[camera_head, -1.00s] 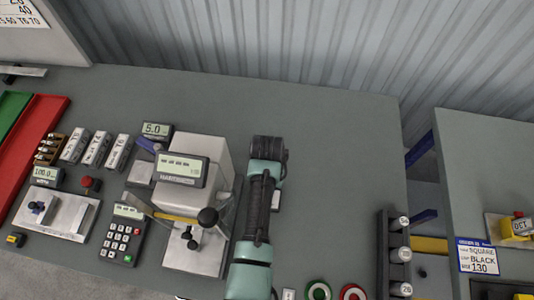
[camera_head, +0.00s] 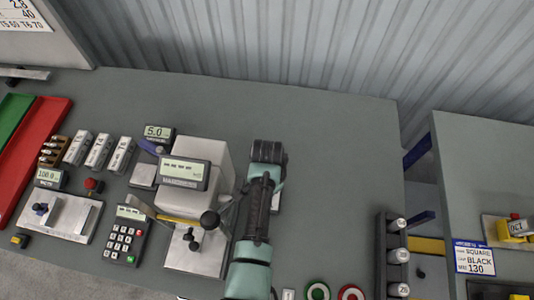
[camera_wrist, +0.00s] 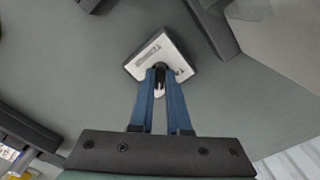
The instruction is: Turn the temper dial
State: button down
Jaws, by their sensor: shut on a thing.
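The temper dial is a pale square plate (camera_wrist: 149,52) with a small dark knob (camera_wrist: 160,74) near one edge, seen in the wrist view. My gripper (camera_wrist: 161,76) has two blue fingers, one on each side of the knob, shut on it. The fingertips partly cover the knob, so its pointer angle is hard to read. In the head view, a pale plate edge (camera_head: 276,200) shows just right of my arm. My arm hides the rest of it and the fingers there.
The hardness tester (camera_head: 205,165) stands close left of my arm, its black-knobbed lever (camera_head: 209,218) near the arm. A keypad (camera_head: 124,238) and small displays lie further left. A dark rack of cylinders (camera_head: 392,255) is at right. The tabletop (camera_head: 335,180) between is clear.

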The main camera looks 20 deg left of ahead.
jog(key=shift+w+r, duration=0.1)
dwell(0.3)
jog(key=c, duration=0.9)
grip_release()
notch_tip(320, 180, up, 13)
jog(key=shift+f+b, duration=0.1)
jog(key=shift+b, duration=0.9)
